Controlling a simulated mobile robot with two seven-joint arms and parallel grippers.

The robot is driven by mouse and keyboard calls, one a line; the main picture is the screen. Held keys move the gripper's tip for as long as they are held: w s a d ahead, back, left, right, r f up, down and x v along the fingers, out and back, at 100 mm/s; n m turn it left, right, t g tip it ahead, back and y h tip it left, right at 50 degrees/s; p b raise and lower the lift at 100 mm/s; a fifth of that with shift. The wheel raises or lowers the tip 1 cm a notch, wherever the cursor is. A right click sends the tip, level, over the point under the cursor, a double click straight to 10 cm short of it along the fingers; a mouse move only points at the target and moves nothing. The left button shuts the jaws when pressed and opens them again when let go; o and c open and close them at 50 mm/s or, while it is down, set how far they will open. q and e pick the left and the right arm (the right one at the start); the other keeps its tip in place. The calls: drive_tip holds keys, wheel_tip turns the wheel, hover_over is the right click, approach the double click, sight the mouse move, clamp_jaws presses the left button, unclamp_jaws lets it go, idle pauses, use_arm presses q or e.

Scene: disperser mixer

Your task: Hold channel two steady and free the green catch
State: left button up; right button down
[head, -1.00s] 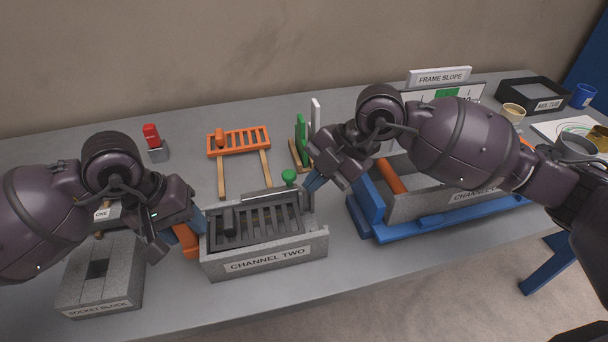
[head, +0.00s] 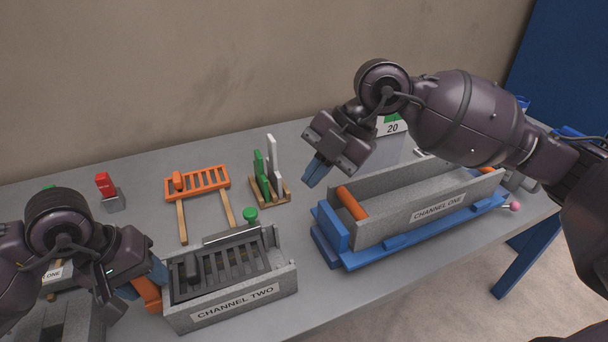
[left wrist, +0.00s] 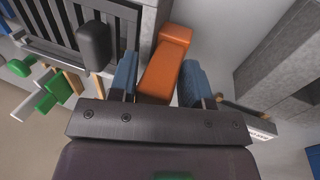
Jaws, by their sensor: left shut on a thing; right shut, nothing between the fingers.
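Channel two (head: 235,299) is a grey trough with a dark slatted grate (head: 225,262) inside, at the lower middle of the head view. The green catch (head: 250,214) is a round green knob at its back edge. My left gripper (head: 147,284) is shut on the orange handle (head: 150,297) at the channel's left end. The left wrist view shows this handle (left wrist: 166,66) between the blue fingers. My right gripper (head: 316,172) is shut and empty, raised above the table, to the right of and apart from the green knob.
An orange rack (head: 198,183), a holder with green and white plates (head: 270,178) and a red-topped piece (head: 106,186) stand behind. A grey block (head: 60,325) is at lower left.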

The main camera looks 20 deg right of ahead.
use_arm(q)
drive_tip(key=shift+s+f, duration=0.1)
drive_tip(key=shift+f, duration=0.05)
use_arm(e)
drive_tip(key=d+r, duration=0.3)
drive_tip(key=r, duration=0.6)
drive_tip(key=shift+s+d+r, duration=0.15)
drive_tip(key=shift+s+r, duration=0.1)
drive_tip(key=shift+r, duration=0.15)
idle(0.3)
use_arm(q)
drive_tip(key=o, duration=0.8)
drive_tip(key=shift+r, duration=0.7)
use_arm(e)
drive_tip(key=shift+r, duration=0.2)
